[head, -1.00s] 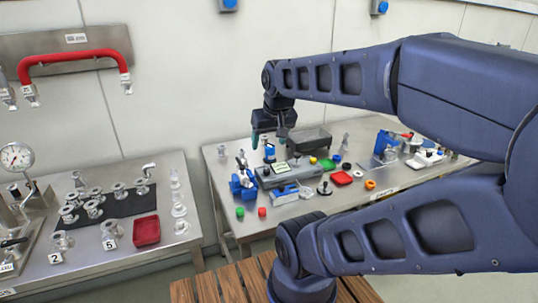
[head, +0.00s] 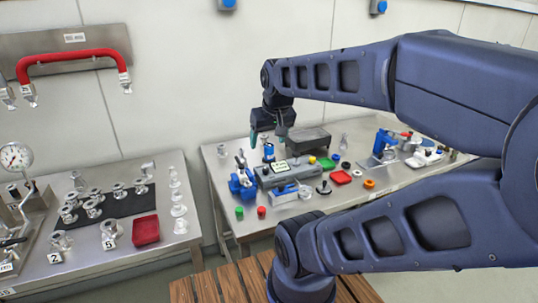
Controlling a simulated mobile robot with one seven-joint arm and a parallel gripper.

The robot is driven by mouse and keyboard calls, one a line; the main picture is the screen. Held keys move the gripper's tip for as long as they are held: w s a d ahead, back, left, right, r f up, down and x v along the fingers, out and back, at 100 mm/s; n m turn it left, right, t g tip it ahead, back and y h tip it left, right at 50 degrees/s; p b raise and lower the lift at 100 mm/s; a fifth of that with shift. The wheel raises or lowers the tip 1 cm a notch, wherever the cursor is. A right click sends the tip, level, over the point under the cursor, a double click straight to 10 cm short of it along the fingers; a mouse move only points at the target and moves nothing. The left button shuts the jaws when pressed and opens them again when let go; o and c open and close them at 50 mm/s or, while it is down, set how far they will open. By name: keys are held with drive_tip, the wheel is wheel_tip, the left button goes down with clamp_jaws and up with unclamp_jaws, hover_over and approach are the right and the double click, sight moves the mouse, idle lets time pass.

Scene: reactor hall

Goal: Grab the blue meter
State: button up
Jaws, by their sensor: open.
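The blue meter (head: 269,153) appears to be the small upright blue item with a dark front near the back left of the right-hand steel table (head: 224,195). My gripper (head: 268,138) points down above it, with its fingers spread to either side of the meter's top. The jaws are open and nothing shows held between them. Whether the fingertips touch the meter cannot be told at this size.
A blue vise (head: 242,182) stands left of a grey device (head: 275,176). A dark box (head: 308,139) is just right of my gripper. The left table (head: 120,260) holds metal fittings.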

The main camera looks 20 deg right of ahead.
drive_tip(key=w+d+f+m, duration=0.1)
drive_tip(key=w+d, duration=0.1)
drive_tip(key=w, duration=0.7)
drive_tip(key=m+h, duration=0.2)
drive_tip(key=m, duration=0.1)
hover_over(269, 152)
drive_tip(key=s, duration=0.1)
wheel_tip(269, 152, down, 17)
drive_tip(key=shift+a+x, duration=0.15)
drive_tip(key=shift+x, duration=2.6)
drive_tip(key=shift+a+x, duration=0.2)
drive_tip(key=shift+x, duration=2.6)
drive_tip(key=shift+s+f, duration=0.1)
drive_tip(key=shift+s, duration=0.05)
drive_tip(key=c, duration=1.2)
